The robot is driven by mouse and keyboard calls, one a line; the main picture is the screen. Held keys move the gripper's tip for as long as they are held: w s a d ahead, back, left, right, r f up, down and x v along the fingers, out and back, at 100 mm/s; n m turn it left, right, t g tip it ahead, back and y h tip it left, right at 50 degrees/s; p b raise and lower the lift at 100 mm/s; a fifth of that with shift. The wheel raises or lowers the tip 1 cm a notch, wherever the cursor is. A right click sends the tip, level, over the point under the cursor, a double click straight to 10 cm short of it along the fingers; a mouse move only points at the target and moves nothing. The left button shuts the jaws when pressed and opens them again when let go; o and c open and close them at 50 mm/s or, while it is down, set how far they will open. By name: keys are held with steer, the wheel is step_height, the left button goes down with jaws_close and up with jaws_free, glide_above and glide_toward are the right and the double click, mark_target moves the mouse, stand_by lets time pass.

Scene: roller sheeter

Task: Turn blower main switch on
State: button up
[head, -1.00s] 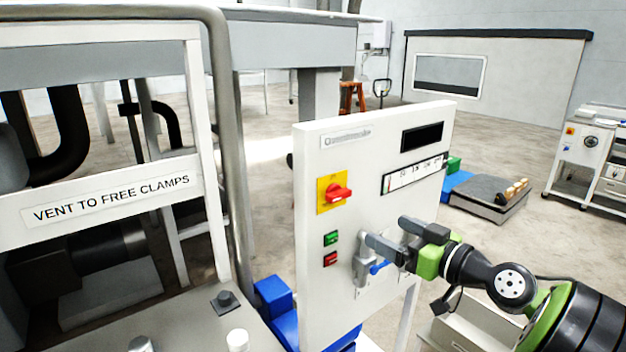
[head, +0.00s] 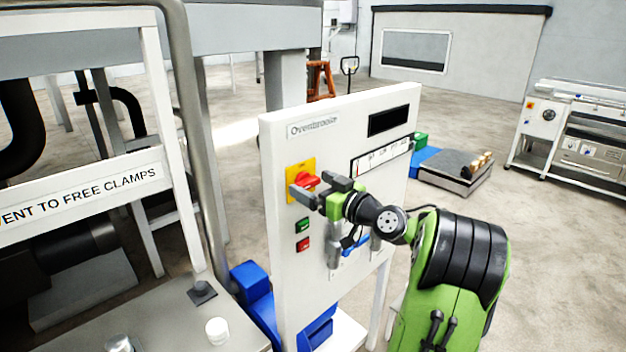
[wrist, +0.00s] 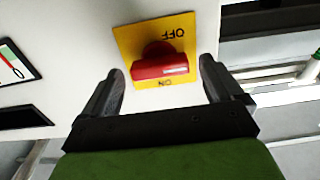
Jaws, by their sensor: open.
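The blower main switch is a red rotary knob (head: 306,180) on a yellow plate (head: 293,170) at the upper left of a white panel (head: 345,130). In the wrist view the red knob (wrist: 160,64) lies between and just beyond my fingertips, its bar across the picture. My gripper (head: 318,191) is open, at the panel face just below and beside the knob, one finger on each side in the wrist view (wrist: 161,80). No contact with the knob shows.
Below the switch are a green button (head: 302,224) and a red button (head: 303,244). A grey fitting with a blue handle (head: 355,245) is lower on the panel. A dark display (head: 390,120) and a gauge strip (head: 382,157) are to the right. A clamp bench (head: 150,320) stands left.

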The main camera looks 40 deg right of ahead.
steer(key=shift+w, duration=0.45)
steer(key=c, duration=1)
steer(key=shift+c, duration=0.2)
